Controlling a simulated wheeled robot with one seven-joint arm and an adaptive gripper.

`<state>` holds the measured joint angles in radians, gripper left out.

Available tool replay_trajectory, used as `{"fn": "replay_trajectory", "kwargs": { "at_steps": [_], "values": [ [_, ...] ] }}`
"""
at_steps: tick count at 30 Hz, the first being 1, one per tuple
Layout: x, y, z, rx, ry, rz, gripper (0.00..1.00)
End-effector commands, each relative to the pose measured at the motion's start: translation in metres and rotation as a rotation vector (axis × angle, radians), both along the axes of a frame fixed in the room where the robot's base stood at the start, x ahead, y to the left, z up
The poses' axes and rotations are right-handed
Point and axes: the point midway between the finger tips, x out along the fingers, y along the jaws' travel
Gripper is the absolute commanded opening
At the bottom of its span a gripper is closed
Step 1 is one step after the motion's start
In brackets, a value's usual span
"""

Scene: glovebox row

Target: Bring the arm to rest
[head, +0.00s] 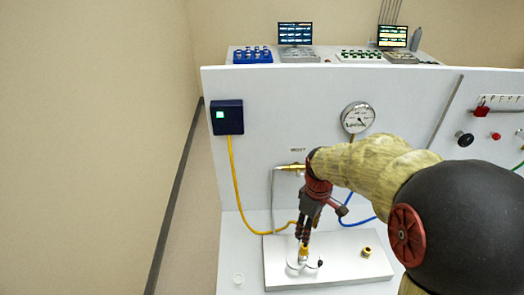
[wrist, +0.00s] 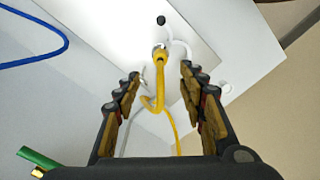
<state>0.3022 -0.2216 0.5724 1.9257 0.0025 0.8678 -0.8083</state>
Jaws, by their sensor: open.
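My arm reaches in from the right in the head view, with my gripper (head: 302,240) pointing down over a pale plate (head: 340,268). In the wrist view my gripper (wrist: 160,78) has its two fingers spread apart. A yellow hose (wrist: 160,85) with a metal end fitting (wrist: 159,50) shows in the gap between them, with space visible on both sides. In the head view the yellow hose (head: 237,185) runs from a dark blue box (head: 227,117) down to the fitting below my fingertips. I cannot tell whether the fingers touch it.
A brass piece (head: 367,252) stands on the plate to the right. A brass valve (head: 291,168), a blue hose (head: 358,222) and a round gauge (head: 357,117) are by the white panel (head: 290,100) behind.

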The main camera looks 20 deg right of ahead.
Motion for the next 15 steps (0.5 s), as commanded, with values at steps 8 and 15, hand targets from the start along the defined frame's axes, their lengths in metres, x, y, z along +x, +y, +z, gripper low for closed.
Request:
{"fn": "replay_trajectory", "kwargs": {
  "at_steps": [8,15],
  "values": [
    [-0.002,0.001,-0.001,0.001,0.007,-0.120,0.41],
    [-0.041,0.018,0.013,-0.002,0.004,-0.422,0.41]
  ]
}}
